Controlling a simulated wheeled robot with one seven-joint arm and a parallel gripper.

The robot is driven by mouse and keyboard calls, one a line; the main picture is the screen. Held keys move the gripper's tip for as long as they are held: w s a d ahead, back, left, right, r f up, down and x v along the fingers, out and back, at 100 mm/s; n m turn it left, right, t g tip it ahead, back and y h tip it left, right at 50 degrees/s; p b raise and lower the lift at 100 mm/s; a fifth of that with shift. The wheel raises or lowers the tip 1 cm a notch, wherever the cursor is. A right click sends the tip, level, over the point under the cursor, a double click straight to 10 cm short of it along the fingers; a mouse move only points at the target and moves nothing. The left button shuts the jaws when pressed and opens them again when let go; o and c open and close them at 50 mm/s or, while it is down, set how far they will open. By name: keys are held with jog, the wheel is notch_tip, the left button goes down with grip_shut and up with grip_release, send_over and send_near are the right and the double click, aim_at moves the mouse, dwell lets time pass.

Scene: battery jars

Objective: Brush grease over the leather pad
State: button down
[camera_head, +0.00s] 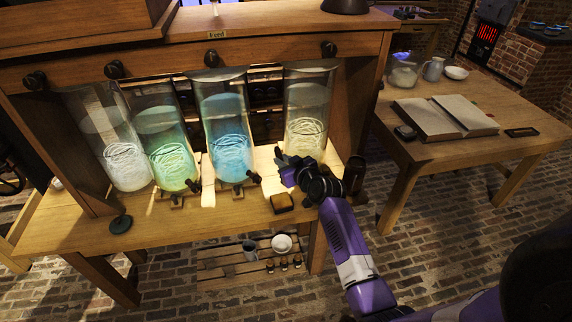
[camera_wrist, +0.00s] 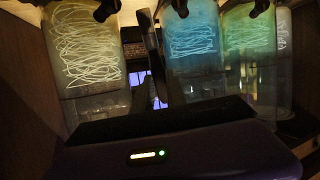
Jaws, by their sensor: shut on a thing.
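My gripper (camera_head: 286,168) is above the front part of the bench, before the rightmost glass jar, its purple fingers pointing left. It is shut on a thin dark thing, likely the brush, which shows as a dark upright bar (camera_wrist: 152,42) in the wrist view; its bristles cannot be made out. A small brown block (camera_head: 282,203), possibly the leather pad, lies on the bench just below my gripper, apart from it. A dark cylindrical pot (camera_head: 354,174) stands to the right of my wrist; its contents are hidden, and I cannot tell if it holds grease.
A dark disc (camera_head: 121,224) lies at the front left. The right table (camera_head: 470,152) holds an open book (camera_head: 445,115).

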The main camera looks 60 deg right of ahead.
jog(key=w+a+r+p, duration=0.2)
jog(key=a+r+p, duration=0.1)
jog(key=a, duration=0.2)
jog(key=f+b, duration=0.4)
jog(key=shift+a+f, duration=0.2)
jog(key=shift+f, duration=0.15)
